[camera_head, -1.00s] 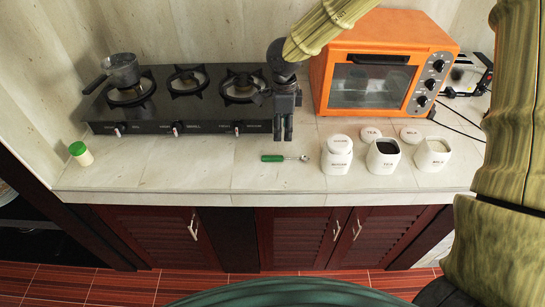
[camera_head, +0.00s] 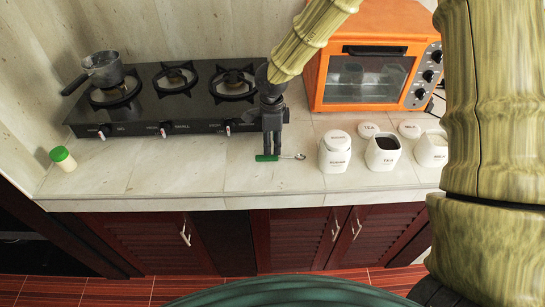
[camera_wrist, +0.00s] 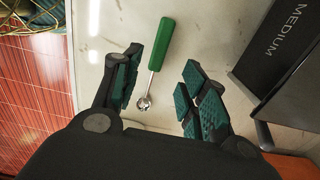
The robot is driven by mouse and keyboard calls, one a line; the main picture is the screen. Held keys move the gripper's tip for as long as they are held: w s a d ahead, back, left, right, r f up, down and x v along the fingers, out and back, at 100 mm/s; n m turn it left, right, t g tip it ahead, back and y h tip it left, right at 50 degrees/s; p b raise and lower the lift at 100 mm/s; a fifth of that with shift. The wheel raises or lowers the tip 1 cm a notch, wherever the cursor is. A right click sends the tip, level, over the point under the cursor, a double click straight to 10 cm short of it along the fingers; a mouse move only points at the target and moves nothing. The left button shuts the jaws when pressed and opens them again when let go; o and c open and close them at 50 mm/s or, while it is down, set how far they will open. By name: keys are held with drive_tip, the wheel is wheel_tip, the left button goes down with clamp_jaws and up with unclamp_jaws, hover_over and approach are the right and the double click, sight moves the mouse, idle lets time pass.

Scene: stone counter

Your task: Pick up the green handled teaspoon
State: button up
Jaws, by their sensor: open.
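The green handled teaspoon (camera_head: 268,158) lies flat on the stone counter, its green handle to the left and its metal bowl to the right. In the wrist view the teaspoon (camera_wrist: 161,45) has its handle pointing away and its bowl nearer my palm. My gripper (camera_head: 271,152) points down over the handle in the head view. In the wrist view my gripper (camera_wrist: 158,80) is open and empty, with one finger on each side of the spoon. The gap between the fingertips and the counter is hard to judge.
A black gas stove (camera_head: 178,105) with a pot (camera_head: 103,70) stands behind and left. White canisters (camera_head: 335,153) stand close to the right of the spoon. An orange oven (camera_head: 370,60) is behind them. A green-lidded jar (camera_head: 63,158) is far left. The counter's front edge (camera_head: 240,203) is near.

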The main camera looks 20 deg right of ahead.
sight(272, 156)
drive_tip(key=shift+s+f+p, duration=0.15)
drive_tip(key=shift+f+p, duration=0.55)
drive_tip(key=shift+f, duration=0.55)
drive_tip(key=shift+f+p, duration=0.3)
drive_tip(key=shift+f, duration=1.05)
clamp_jaws()
